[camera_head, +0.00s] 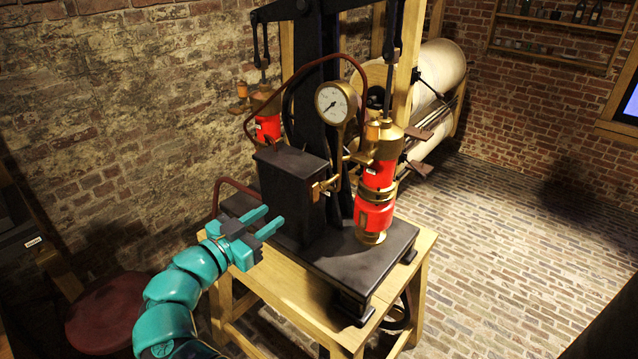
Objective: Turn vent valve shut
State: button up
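A small brass valve with a handle (325,186) sticks out from the right side of a dark upright box (290,195); I take it for the vent valve, but it is too small to tell how its handle is turned. My gripper (275,215) is teal, with its two fingers apart and nothing seen between them. It is in front and to the left of the box, lower in the picture than the brass valve. I cannot tell whether a fingertip touches the box.
Two red and brass cylinders, one at right (376,190) and one behind (267,128), flank a black frame. A round gauge (333,104) sits above the box. The black base (360,262) rests on a wooden stand (300,290). A dark red stool (105,312) is at lower left.

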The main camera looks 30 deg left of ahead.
aim_at(311, 186)
jog(key=shift+n, duration=0.8)
jog(key=w+p, duration=0.1)
jog(key=w, duration=0.4)
jog(key=w+d+p, duration=0.1)
jog(key=w+p, duration=0.1)
jog(key=w, duration=0.4)
jog(key=w+p, duration=0.2)
jog(key=w, duration=0.4)
jog(key=shift+w+d+r, duration=0.1)
jog(key=shift+w+d, duration=0.05)
jog(key=shift+w, duration=0.05)
jog(key=shift+c, duration=0.4)
grip_shut()
